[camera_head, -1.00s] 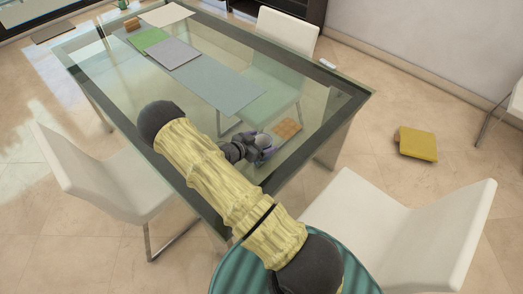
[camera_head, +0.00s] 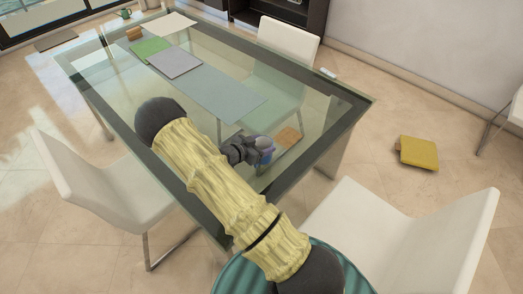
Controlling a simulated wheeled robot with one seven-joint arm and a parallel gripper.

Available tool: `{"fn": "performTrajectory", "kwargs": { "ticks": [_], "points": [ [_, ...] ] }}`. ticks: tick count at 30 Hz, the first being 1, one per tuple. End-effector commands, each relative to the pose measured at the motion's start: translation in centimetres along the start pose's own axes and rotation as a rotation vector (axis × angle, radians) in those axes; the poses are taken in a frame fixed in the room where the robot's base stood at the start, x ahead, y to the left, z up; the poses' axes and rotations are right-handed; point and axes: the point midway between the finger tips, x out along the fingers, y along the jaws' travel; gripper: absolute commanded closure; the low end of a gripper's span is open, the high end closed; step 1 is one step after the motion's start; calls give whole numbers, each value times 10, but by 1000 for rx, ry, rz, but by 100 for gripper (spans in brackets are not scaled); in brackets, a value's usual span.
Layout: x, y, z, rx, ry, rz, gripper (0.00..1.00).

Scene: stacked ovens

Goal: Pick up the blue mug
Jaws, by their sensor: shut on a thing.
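The blue mug (camera_head: 266,143) is at the near right part of the glass table (camera_head: 318,112). It is small, blue-violet, and partly hidden by my gripper. My gripper (camera_head: 258,150) is dark grey and shut on the mug, reaching it from the left. My arm crosses the table's near edge. I cannot tell whether the mug touches the glass or is raised a little.
A tan square (camera_head: 289,137) lies right of the mug. A grey runner (camera_head: 222,92), books (camera_head: 175,63), a brown block (camera_head: 134,33) and a green mug (camera_head: 125,13) are farther back. White chairs (camera_head: 385,235) surround the table. A yellow object (camera_head: 418,152) lies on the floor.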

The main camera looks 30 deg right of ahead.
Motion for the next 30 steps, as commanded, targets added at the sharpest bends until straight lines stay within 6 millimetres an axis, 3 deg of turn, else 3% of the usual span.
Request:
{"fn": "performTrajectory", "kwargs": {
  "ticks": [6, 12, 30],
  "points": [
    [-14, 0, -36, 5, 1, -1, 70],
    [-23, 0, -57, 2, 2, -1, 70],
    [-25, 0, -60, 0, 2, 0, 70]
  ]
}}
